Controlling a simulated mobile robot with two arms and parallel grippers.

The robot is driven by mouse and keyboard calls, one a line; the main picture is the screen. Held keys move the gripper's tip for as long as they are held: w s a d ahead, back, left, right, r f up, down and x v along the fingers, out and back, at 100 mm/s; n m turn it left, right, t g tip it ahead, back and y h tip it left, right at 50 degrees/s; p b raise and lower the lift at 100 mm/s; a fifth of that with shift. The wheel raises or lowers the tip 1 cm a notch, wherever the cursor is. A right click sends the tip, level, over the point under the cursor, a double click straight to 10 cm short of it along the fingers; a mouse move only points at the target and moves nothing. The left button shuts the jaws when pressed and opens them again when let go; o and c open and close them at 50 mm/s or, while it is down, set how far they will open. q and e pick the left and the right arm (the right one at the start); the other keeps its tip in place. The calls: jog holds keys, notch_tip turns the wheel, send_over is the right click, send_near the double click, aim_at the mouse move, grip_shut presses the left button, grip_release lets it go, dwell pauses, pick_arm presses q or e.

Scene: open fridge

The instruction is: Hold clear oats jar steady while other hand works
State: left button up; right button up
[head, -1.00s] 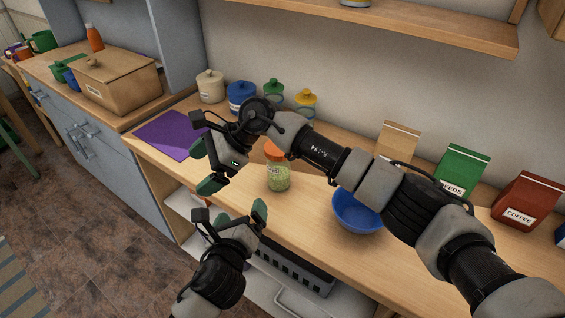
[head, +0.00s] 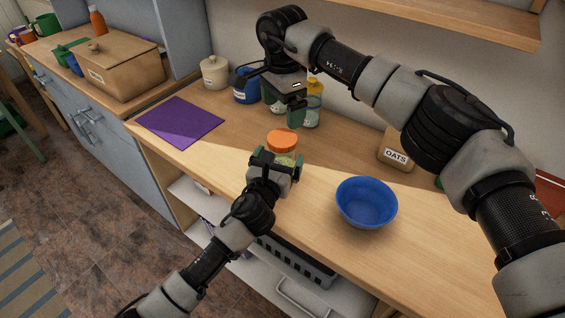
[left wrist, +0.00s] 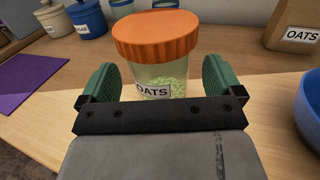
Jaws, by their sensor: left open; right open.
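The clear oats jar (head: 283,143) has an orange lid and stands upright on the wooden counter. In the left wrist view the jar (left wrist: 160,75) shows pale green contents and an OATS label. My left gripper (head: 277,168) is open, with its green finger pads on either side of the jar; a gap shows beside the jar in the left wrist view (left wrist: 160,82). My right gripper (head: 296,108) is open and empty, above and behind the jar near the canisters; its fingers are partly hidden.
A blue bowl (head: 366,203) stands right of the jar. A brown OATS bag (head: 396,150) is behind it. White (head: 214,72) and blue (head: 246,86) canisters stand along the wall. A purple mat (head: 180,126) lies at left. Bare counter lies between jar and bowl.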

pick_arm(q)
jog(key=shift+x, duration=1)
